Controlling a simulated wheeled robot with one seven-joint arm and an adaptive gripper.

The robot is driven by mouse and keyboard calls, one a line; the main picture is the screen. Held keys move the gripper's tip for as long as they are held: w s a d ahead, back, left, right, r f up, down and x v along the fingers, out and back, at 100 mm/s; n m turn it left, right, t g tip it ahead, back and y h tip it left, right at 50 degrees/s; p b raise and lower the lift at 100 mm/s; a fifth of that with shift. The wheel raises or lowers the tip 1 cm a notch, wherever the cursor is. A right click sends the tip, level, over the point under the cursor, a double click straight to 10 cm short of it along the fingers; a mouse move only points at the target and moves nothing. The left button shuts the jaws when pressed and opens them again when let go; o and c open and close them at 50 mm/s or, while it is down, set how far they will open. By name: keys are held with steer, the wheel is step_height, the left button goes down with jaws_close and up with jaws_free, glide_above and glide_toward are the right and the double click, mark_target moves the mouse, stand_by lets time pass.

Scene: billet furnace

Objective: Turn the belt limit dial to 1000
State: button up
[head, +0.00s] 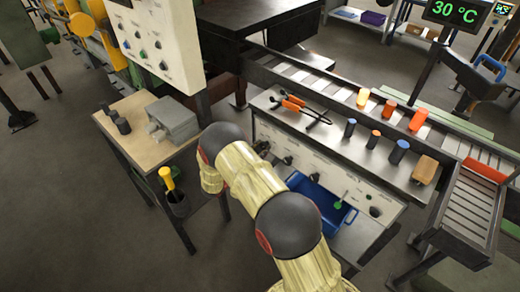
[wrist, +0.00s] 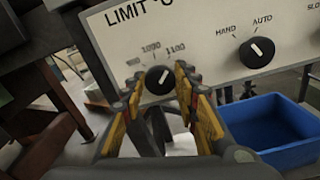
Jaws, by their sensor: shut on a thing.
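The limit dial (wrist: 158,79) is a round black knob with a white line on a pale panel (wrist: 205,35). The printing above it reads "LIMIT °C", with 1000 and 1100 legible and a smaller, partly hidden mark on the left. The white line tilts up and right, towards the 1100 side. My gripper (wrist: 156,84) has a yellow-and-black finger on each side of the dial and is shut on it.
A HAND/AUTO dial (wrist: 257,52) sits to the right on the same panel. A blue bin (wrist: 288,130) is below it. A small wooden table (head: 125,122) stands left.

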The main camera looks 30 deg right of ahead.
steer(key=shift+n, duration=0.3)
steer(key=n+p, duration=0.2)
steer(key=n, duration=0.1)
steer(key=shift+w+r, duration=0.1)
steer(key=n+p, duration=0.2)
steer(key=n, duration=0.3)
steer(key=shift+w, duration=0.1)
steer(key=shift+a, duration=0.1)
stand_by(0.4)
steer(key=o, duration=1)
steer(key=shift+o, duration=0.8)
steer(key=v, duration=1.2)
